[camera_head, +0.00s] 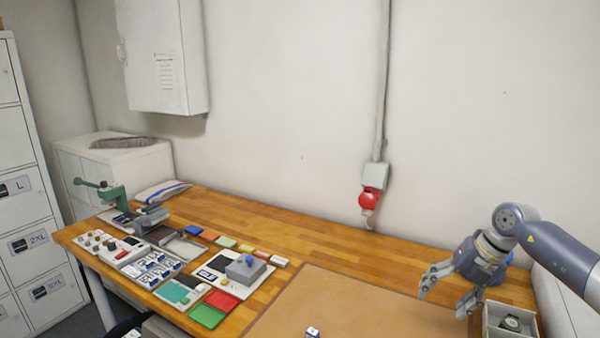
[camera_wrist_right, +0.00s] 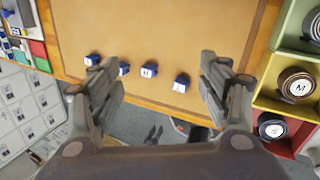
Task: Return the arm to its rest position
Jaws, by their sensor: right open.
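My right arm (camera_head: 560,252) comes in from the right edge in the head view. Its gripper (camera_head: 447,294) hangs open and empty above the right part of the table, over the edge of the brown mat (camera_head: 350,303). In the right wrist view my right gripper (camera_wrist_right: 162,88) shows its two fingers wide apart with nothing between them touching. Several small blue-and-white blocks (camera_wrist_right: 148,70) lie in a row on the mat below it. One such block (camera_head: 312,332) shows at the bottom of the head view. My left gripper is not in view.
A bin with a rolled belt (camera_head: 510,322) stands close to the right gripper. Coloured bins (camera_wrist_right: 268,98) hold rolled belts in the wrist view. A green press (camera_head: 108,192), trays and pads crowd the table's left. The mat's middle is clear. A red socket (camera_head: 369,197) is on the wall.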

